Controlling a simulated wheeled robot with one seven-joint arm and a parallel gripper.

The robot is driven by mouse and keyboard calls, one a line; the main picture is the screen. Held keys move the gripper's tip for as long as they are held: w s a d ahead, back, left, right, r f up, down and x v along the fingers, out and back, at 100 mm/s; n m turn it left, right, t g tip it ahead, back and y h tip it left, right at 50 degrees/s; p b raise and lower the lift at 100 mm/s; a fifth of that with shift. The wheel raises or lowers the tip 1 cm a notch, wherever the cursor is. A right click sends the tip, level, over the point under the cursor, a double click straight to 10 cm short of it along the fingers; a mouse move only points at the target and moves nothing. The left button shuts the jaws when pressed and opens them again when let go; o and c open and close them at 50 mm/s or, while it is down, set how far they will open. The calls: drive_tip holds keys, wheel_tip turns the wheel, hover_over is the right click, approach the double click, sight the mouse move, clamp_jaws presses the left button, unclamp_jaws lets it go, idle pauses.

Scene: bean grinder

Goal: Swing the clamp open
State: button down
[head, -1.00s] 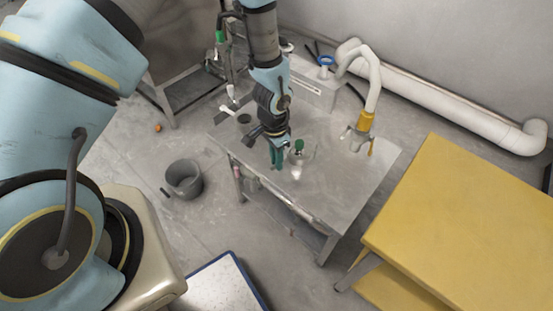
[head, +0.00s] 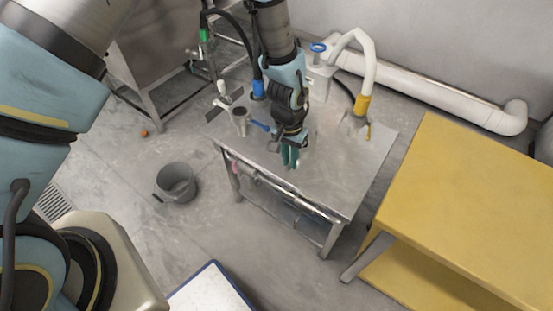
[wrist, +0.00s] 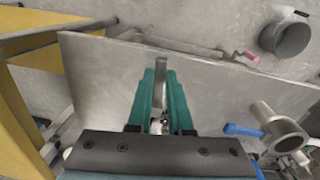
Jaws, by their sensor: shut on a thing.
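My gripper (head: 290,158) is over the front middle of the metal table. In the wrist view its teal fingers (wrist: 160,100) are shut on a narrow grey metal piece (wrist: 161,76) that stands up between them. Its lower part is hidden, and I cannot tell whether it belongs to the clamp. A blue handle (head: 260,126) lies left of the gripper beside an upright metal cylinder (head: 240,120). In the wrist view the blue handle (wrist: 243,130) reaches toward the cylinder's ring (wrist: 263,112). I cannot clearly make out a clamp.
The metal table (head: 345,180) has bare room to the right. A white pipe with a yellow collar (head: 362,103) and a white box (head: 320,85) stand at its back. A yellow table (head: 470,200) is at the right, a grey bucket (head: 176,182) on the floor at left.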

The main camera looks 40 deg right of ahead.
drive_tip(key=s+d+n+b, duration=0.1)
drive_tip(key=s+d+n, duration=1)
drive_tip(key=n, duration=0.5)
drive_tip(key=shift+s+d+t+h+b, duration=0.3)
drive_tip(key=shift+d+t+b, duration=0.1)
drive_tip(key=shift+d, duration=0.85)
idle(0.5)
drive_tip(key=shift+d, duration=0.1)
drive_tip(key=c, duration=0.8)
unclamp_jaws()
drive_tip(key=shift+c, duration=0.2)
drive_tip(key=shift+r, duration=0.15)
